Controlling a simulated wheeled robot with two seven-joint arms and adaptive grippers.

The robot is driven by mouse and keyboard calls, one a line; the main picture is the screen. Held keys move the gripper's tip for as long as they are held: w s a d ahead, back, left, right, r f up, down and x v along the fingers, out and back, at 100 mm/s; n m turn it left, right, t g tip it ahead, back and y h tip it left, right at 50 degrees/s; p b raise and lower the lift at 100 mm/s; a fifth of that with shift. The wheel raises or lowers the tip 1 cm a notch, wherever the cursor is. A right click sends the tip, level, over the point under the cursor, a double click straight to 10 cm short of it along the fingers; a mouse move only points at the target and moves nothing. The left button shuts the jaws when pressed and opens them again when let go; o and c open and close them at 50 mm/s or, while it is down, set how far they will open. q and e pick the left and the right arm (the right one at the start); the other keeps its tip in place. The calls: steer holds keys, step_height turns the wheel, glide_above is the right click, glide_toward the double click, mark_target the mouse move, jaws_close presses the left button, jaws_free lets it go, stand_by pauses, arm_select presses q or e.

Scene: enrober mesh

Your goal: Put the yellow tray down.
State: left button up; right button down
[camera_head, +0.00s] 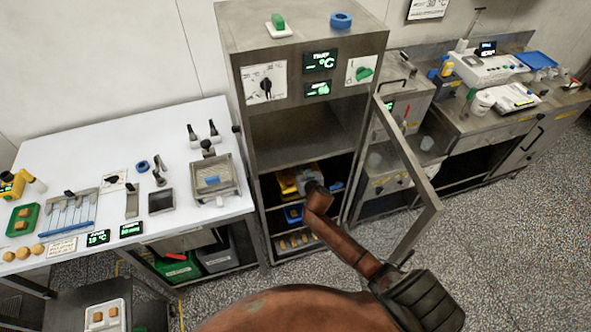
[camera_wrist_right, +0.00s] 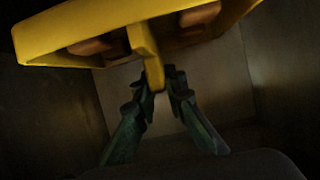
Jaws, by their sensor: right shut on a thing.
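The yellow tray (camera_head: 287,183) is inside the open tall steel cabinet, on an upper level of the lower bay, partly hidden by my right gripper (camera_head: 308,181). In the right wrist view the yellow tray (camera_wrist_right: 85,38) fills the top, with brownish pieces in it. My right gripper (camera_wrist_right: 163,85) is shut on the tray's downward yellow tab. Whether the tray rests on a support or hangs in the gripper I cannot tell. My left gripper is not in view.
The cabinet (camera_head: 320,35) has its door (camera_head: 425,180) swung open to the right, close to my right arm. A blue tray (camera_head: 293,214) and a level with several pieces lie below. Cabinet walls (camera_wrist_right: 65,110) stand close on both sides. A white table (camera_head: 100,150) is left.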

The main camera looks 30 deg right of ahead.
steer(key=shift+w+f, duration=0.1)
steer(key=shift+f, duration=0.5)
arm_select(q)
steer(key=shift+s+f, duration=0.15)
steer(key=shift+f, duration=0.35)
arm_select(e)
steer(key=shift+r, duration=0.15)
steer(key=c, duration=2.4)
jaws_free()
steer(key=shift+f, duration=0.25)
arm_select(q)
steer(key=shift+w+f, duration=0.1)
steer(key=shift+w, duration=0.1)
arm_select(e)
steer(key=o, duration=0.4)
steer(key=shift+r, duration=0.1)
